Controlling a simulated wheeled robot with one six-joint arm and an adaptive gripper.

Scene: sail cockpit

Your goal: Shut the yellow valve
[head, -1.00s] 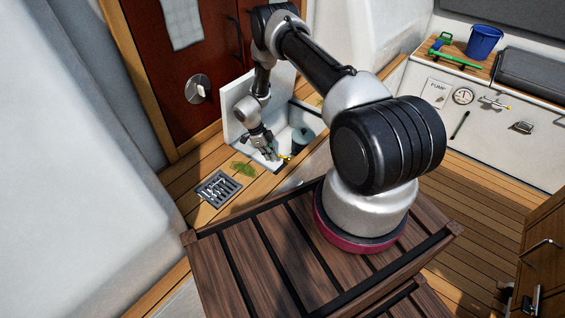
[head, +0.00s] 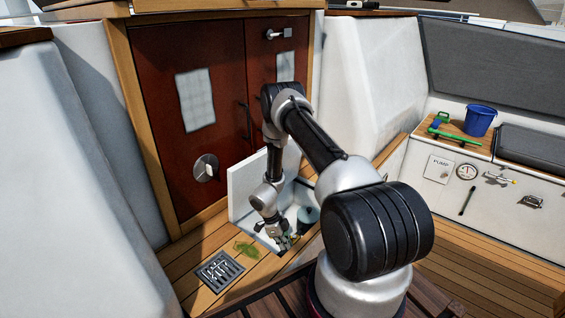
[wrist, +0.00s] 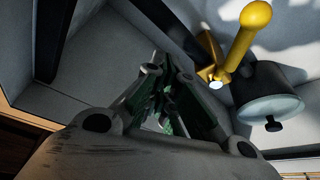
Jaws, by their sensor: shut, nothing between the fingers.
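The yellow valve shows in the wrist view as a bright yellow handle (wrist: 246,38) with a rounded end, on a yellow body (wrist: 209,58). My gripper (wrist: 160,105) is shut and empty in the wrist view. Its fingers are to the left of the handle, and a gap shows between them and the yellow parts. In the head view my gripper (head: 284,243) is low inside the opened white locker, at its front side. There the valve is mostly hidden by my gripper, with at most a small yellow speck showing.
A grey canister (wrist: 270,100) stands close to the valve; it also shows in the head view (head: 308,216). The white locker lid (head: 243,190) stands open. A floor grate (head: 220,270) and green weed (head: 247,249) lie in front. A blue bucket (head: 479,121) stands on the right bench.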

